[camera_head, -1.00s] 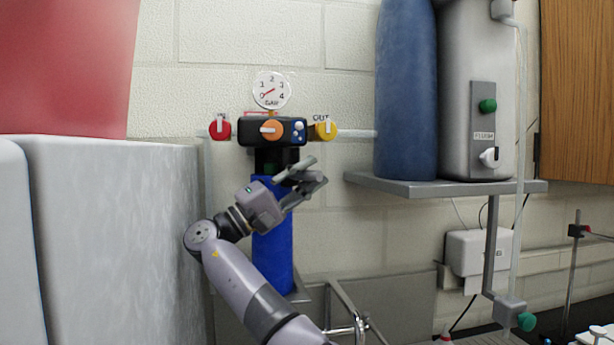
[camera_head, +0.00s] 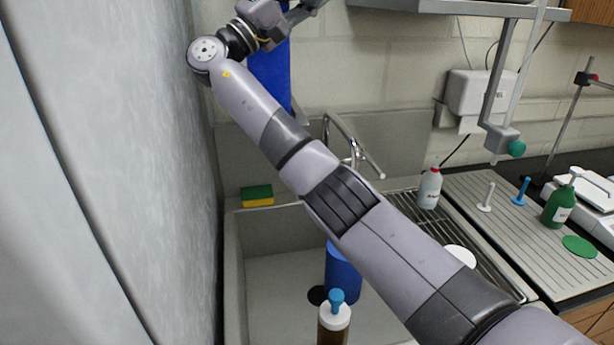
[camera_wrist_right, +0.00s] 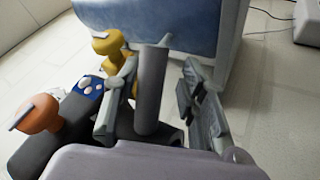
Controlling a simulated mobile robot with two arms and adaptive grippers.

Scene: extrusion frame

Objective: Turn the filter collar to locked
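My right gripper (camera_head: 306,9) is at the top edge of the head view, beside the upper part of the blue filter housing (camera_head: 269,80). The filter collar is outside the head view now. In the right wrist view my right gripper (camera_wrist_right: 160,105) has its fingers apart, with a grey round bar (camera_wrist_right: 151,90) between them. The bar is close to the left finger, with a gap to the right finger. I cannot tell if it belongs to the collar. The black filter head (camera_wrist_right: 50,135), orange knob (camera_wrist_right: 37,113) and yellow knob (camera_wrist_right: 106,43) are at left. My left gripper is not in view.
A large grey wall-like block (camera_head: 150,150) stands close at left. Below are a sink (camera_head: 265,265), faucet (camera_head: 350,140), sponge (camera_head: 257,195) and blue cylinder (camera_head: 341,275). A white bottle (camera_head: 429,188) and green bottle (camera_head: 558,207) stand right. A shelf (camera_head: 450,8) overhangs at top.

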